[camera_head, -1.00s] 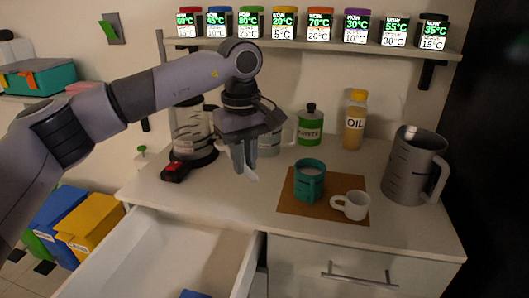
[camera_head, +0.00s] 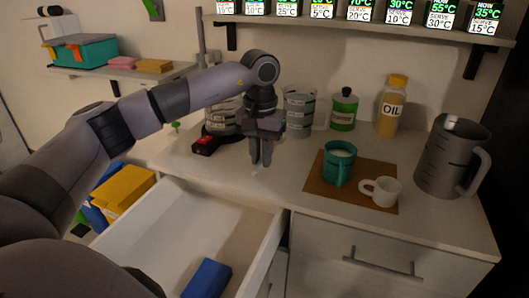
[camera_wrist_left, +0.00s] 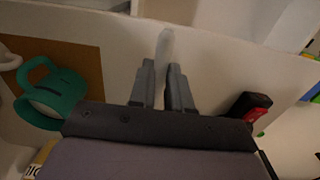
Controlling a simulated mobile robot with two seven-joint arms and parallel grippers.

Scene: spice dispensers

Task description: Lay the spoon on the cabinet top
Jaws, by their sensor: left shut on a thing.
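The pale spoon (camera_head: 256,170) shows as a small whitish tip below my left gripper (camera_head: 261,163). In the left wrist view it is a pale rounded end (camera_wrist_left: 164,45) sticking out past the fingers (camera_wrist_left: 162,72). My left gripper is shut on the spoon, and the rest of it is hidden. The gripper points down over the white cabinet top (camera_head: 290,185), near its front edge. I cannot tell whether the spoon touches the surface. My right gripper is not in view.
A teal mug (camera_head: 338,166) and a white cup (camera_head: 382,191) stand on a brown mat (camera_head: 316,184) to the right. A red-and-black device (camera_head: 207,145) lies left of the gripper. An open drawer (camera_head: 190,222) with a blue block (camera_head: 207,279) is in front.

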